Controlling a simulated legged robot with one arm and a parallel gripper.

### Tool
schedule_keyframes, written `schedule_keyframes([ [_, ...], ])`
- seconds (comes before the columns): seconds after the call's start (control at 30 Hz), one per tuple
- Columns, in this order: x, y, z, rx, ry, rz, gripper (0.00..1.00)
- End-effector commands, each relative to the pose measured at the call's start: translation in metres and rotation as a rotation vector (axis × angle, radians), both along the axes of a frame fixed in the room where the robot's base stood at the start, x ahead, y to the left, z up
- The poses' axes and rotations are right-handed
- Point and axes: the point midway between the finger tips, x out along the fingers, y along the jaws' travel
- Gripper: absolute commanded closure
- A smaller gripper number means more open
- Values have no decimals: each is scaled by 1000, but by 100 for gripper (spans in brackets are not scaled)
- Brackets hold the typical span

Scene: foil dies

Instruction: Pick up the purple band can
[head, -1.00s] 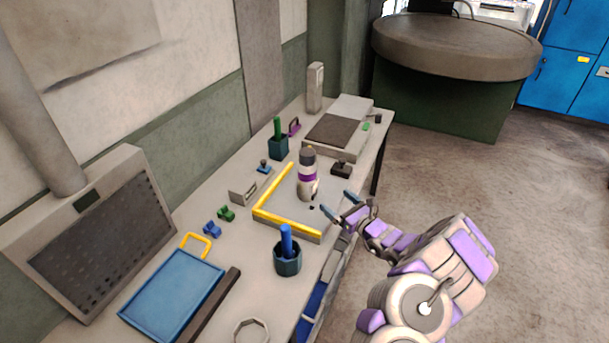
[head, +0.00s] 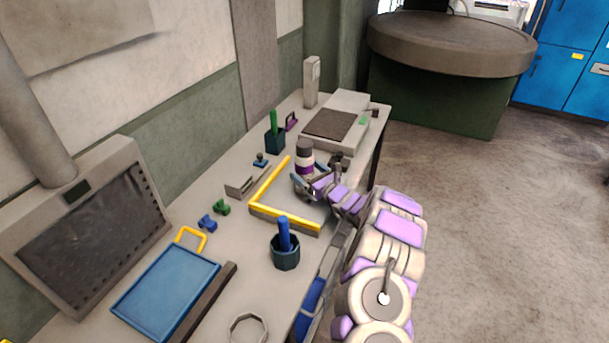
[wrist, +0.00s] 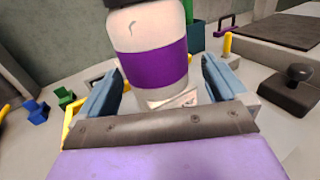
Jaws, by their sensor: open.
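The purple band can (head: 305,157) is a white cylinder with a dark top and a purple band. It stands upright on the bench, inside the corner of a yellow L-shaped edge. In the wrist view the can (wrist: 153,68) fills the middle, its top cut off by the frame. My gripper (head: 308,181) is at the can. Its blue fingers (wrist: 162,85) are open, one on each side of the can, with a visible gap on the right. Whether the left finger touches the can is unclear. The can's lower part is partly hidden by my gripper.
The yellow edge (head: 284,220) borders the near and left sides. A dark cup with a blue stick (head: 286,252) stands nearer. A green-stick holder (head: 275,141) stands behind left. A black-knobbed stamp (wrist: 292,90) is to the right. A blue tray (head: 165,293) lies in front.

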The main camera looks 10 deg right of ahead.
Motion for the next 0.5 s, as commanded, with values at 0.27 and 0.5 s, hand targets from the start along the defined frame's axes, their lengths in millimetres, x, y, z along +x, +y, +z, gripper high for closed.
schedule_keyframes([
  [0.27,26,16,0,-1,0,2,1],
  [0.5,28,17,2,0,-1,1,1],
])
